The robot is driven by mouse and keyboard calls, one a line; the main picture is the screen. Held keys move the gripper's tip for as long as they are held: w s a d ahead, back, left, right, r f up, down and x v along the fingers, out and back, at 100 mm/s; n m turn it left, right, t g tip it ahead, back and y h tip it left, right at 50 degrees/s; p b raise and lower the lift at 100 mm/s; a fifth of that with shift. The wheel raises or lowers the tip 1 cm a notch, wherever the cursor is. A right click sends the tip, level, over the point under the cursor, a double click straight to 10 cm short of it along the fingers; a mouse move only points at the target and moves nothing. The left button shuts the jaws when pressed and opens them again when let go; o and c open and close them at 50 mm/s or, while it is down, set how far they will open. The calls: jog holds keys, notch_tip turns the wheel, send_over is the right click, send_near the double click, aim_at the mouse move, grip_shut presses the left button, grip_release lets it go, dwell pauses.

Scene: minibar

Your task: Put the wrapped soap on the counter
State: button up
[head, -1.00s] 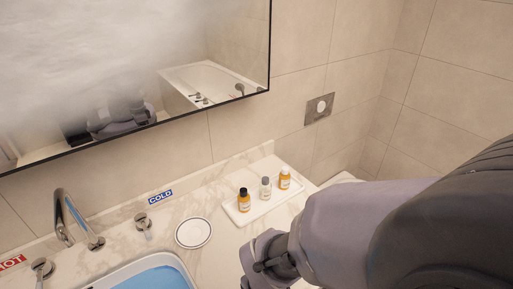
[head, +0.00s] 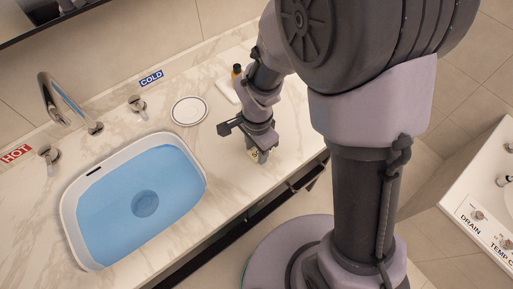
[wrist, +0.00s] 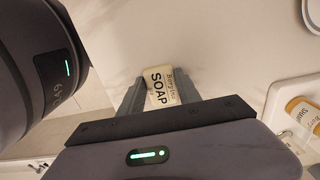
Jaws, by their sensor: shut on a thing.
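The wrapped soap (wrist: 158,86) is a small pale block printed "SOAP". In the wrist view it sits between the two grey fingers of my gripper (wrist: 160,92), which is shut on it. In the head view my gripper (head: 260,156) points down over the marble counter (head: 225,145), right of the basin and near the front edge. Only a small pale bit of the soap shows there between the fingers. I cannot tell whether the soap touches the counter or hangs just above it.
The basin (head: 140,205) with blue water lies left. A round white dish (head: 189,111) lies behind my gripper. A white tray (head: 227,92) with bottles is mostly hidden behind my arm. The faucet (head: 62,105) stands at the back left. Counter around my gripper is bare.

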jog(key=o, duration=1.3)
jog(key=shift+f, duration=0.1)
jog(key=shift+o, duration=0.2)
notch_tip(320, 180, up, 12)
jog(key=p, duration=0.5)
notch_tip(320, 180, up, 12)
jog(key=r+n+t+y, duration=0.1)
jog(key=n+t+y, duration=0.1)
jog(key=n+t, duration=0.1)
send_over(257, 152)
jog(key=s+d, duration=0.5)
jog(key=d, duration=0.1)
jog(key=s+d+r+n+t, duration=0.1)
jog(key=s+r+n+t, duration=0.1)
jog(key=s, duration=0.3)
jog(key=shift+s+d+r+n+t, duration=0.25)
jog(key=shift+s+r+n+t, duration=0.15)
jog(key=shift+r+n, duration=0.5)
jog(key=shift+w, duration=0.1)
